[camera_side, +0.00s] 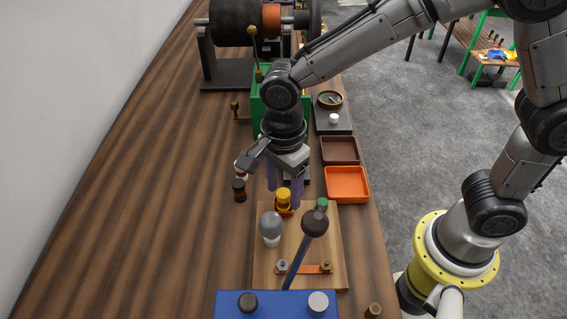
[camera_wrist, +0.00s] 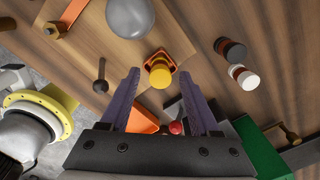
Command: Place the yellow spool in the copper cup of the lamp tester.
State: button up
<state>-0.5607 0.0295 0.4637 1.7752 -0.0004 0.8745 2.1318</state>
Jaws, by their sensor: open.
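The yellow spool (camera_side: 283,195) stands at the copper cup (camera_side: 284,210) on the far edge of the lamp tester's wooden board (camera_side: 262,272). In the wrist view the spool (camera_wrist: 160,76) overlaps the orange-copper cup (camera_wrist: 152,58); I cannot tell how deep it sits. My gripper (camera_side: 284,199) has purple fingers, which are apart on either side of the spool with gaps showing. In the wrist view the gripper (camera_wrist: 159,74) is open, and neither finger clearly touches the spool. A grey bulb (camera_side: 270,224) stands nearer on the board.
A dark-knobbed blue lever (camera_side: 300,255) rises close to the right of the cup. An orange tray (camera_side: 347,184) and a brown tray (camera_side: 340,150) lie to the right. Dark and red-white spools (camera_side: 239,190) stand left. A green box (camera_side: 262,112) stands behind.

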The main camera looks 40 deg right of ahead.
aim_at(283, 193)
notch_tip(283, 193, up, 11)
jog(key=s+d+n+t, duration=0.2)
jog(key=s+d+n, duration=0.5)
jog(key=d+n, duration=0.2)
jog(key=s+d+r+n+t, duration=0.1)
jog(key=s+d+n+t, duration=0.2)
jog(key=s+d+n, duration=0.4)
jog(key=d+n, duration=0.2)
jog(key=d, duration=0.1)
jog(key=shift+r+t, duration=0.15)
jog(key=shift+t, duration=0.15)
dwell(0.6)
